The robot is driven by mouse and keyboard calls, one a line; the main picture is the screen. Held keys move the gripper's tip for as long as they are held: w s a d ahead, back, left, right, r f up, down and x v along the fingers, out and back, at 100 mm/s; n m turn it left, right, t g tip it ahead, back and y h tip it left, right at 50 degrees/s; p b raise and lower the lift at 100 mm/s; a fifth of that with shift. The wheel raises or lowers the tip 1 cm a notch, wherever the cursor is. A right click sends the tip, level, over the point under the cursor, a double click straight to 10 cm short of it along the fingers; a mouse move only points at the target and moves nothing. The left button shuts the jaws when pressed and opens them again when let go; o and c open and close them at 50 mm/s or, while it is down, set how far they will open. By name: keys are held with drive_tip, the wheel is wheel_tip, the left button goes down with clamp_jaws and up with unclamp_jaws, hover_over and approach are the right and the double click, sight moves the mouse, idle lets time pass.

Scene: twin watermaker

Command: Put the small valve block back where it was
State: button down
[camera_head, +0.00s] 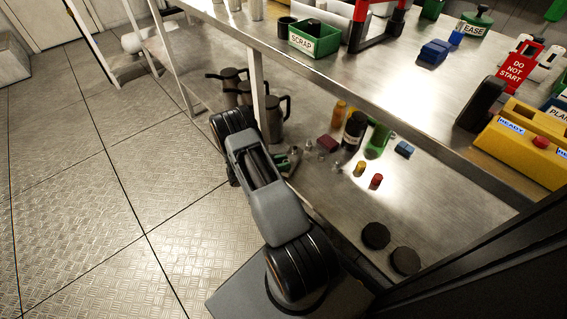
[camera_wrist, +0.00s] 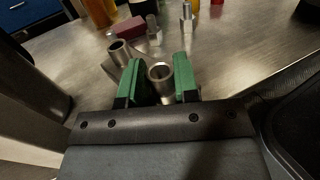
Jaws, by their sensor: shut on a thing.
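My gripper (camera_wrist: 160,80) has green fingers and is shut on a small grey metal piece with a round open port (camera_wrist: 160,74), which I take to be the small valve block. Another metal tube end (camera_wrist: 119,50) shows just left of the fingers; I cannot tell whether it belongs to the same piece. In the head view my gripper (camera_head: 287,160) is low over the left part of the steel lower shelf (camera_head: 340,205), and my arm hides most of what it holds. I cannot tell whether the piece touches the shelf.
Metal fittings (camera_wrist: 186,18) and a dark red block (camera_wrist: 129,28) stand just beyond the fingers. Steel jugs (camera_head: 273,125) stand left. The upper bench (camera_head: 330,65) overhangs the shelf.

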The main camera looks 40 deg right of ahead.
drive_tip(key=shift+f+b, duration=0.3)
drive_tip(key=shift+f, duration=0.55)
drive_tip(key=shift+f, duration=0.2)
drive_tip(key=c, duration=0.9)
unclamp_jaws()
drive_tip(key=shift+o, duration=0.2)
